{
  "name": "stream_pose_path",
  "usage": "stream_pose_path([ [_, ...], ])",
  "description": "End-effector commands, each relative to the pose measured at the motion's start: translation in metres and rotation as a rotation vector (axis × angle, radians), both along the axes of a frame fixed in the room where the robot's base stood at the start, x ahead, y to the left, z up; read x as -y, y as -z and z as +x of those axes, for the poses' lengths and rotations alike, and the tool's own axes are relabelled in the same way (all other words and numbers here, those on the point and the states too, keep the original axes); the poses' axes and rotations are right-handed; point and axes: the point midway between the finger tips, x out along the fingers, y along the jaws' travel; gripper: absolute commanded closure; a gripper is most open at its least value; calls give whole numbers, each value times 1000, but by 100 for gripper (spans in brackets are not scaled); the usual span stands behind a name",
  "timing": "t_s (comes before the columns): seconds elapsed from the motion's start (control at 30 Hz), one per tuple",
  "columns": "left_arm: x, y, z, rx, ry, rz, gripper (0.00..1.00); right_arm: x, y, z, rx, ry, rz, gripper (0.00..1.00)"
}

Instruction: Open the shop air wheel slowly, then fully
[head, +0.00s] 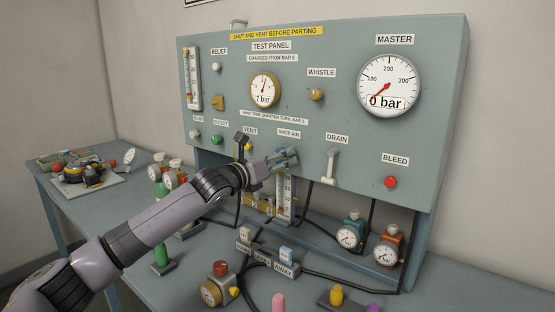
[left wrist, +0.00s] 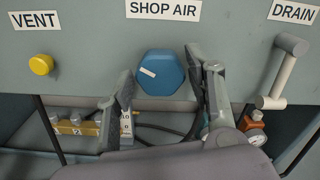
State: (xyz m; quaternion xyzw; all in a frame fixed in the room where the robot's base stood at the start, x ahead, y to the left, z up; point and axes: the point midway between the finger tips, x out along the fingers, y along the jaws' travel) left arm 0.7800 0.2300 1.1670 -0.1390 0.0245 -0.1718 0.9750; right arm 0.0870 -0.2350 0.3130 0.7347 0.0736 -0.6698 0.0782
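The shop air wheel (left wrist: 160,76) is a blue, many-sided knob with a white mark, under the SHOP AIR label in the left wrist view. In the head view my left gripper (head: 284,160) hides it, just below that label. In the left wrist view the fingers of my left gripper (left wrist: 159,84) are spread, one on each side of the wheel, with narrow gaps showing. The wheel lies between or just beyond the fingertips; exact depth is unclear. The master gauge (head: 389,86) reads 0 bar. My right gripper is not in view.
A yellow vent knob (left wrist: 41,65) is left of the wheel, and a pale drain lever (left wrist: 283,72) is right of it. A red bleed button (head: 390,182) sits lower right on the panel. Hoses and small gauges (head: 348,237) crowd the bench below.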

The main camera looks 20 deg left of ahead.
Motion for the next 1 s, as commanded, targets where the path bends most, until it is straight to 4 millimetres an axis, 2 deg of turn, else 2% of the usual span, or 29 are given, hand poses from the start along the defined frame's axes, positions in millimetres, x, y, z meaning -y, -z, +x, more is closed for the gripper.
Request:
stream_pose_path([
  [0.07, 0, 0, 0, 0, 0, 0, 59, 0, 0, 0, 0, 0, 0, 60],
  [0.47, 0, 0, 0, 0, 0, 0, 86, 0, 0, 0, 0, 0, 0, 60],
  [0.77, 0, -1, 0, -14, 0, -33, 86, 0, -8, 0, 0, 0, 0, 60],
  [1.0, 0, -4, 0, -61, 1, -159, 86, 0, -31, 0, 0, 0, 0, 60],
])
